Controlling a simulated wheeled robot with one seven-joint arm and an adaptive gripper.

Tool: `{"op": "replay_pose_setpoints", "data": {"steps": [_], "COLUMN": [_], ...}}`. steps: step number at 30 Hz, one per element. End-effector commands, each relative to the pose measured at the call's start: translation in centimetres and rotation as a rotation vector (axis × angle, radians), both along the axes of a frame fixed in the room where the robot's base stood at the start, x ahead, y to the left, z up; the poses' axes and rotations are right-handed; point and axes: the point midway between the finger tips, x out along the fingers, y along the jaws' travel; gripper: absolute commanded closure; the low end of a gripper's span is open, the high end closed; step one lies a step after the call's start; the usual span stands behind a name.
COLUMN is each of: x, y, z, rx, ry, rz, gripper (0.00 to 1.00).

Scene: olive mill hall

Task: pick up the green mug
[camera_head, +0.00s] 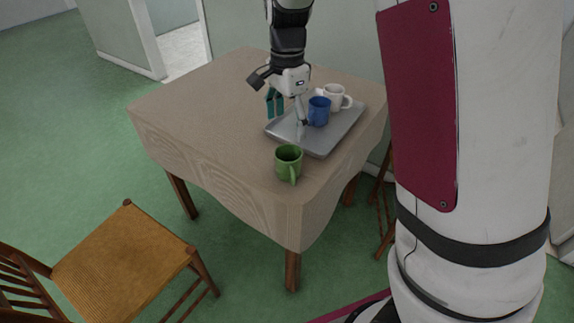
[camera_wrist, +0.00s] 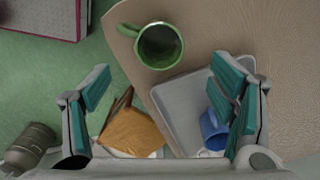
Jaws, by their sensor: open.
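The green mug (camera_head: 288,163) stands upright on the near corner of the cloth-covered table (camera_head: 190,100), with its handle toward the camera. My gripper (camera_head: 287,124) is open and empty, pointing down over the left part of the tray, behind the green mug and apart from it. In the wrist view the green mug (camera_wrist: 161,46) shows at top centre, its open mouth visible and its handle to the left. It lies beyond the fingertips of my gripper (camera_wrist: 165,84), not between them.
A grey metal tray (camera_head: 318,147) on the table holds a blue mug (camera_head: 319,112) and a white mug (camera_head: 334,97), close to the right of my gripper. A chair with a woven seat (camera_head: 125,265) stands at lower left. The table's left side is clear.

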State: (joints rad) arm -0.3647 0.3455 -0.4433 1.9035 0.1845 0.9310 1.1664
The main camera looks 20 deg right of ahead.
Motion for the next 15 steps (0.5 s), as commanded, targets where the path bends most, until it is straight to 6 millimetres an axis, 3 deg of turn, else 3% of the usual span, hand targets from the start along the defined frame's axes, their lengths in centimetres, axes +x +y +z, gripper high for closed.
{"op": "replay_pose_setpoints", "data": {"steps": [15], "x": [0.1], "y": [-0.1], "z": [-7.7], "rx": [-0.003], "ry": [0.002], "rz": [-0.008], "gripper": [0.22]}}
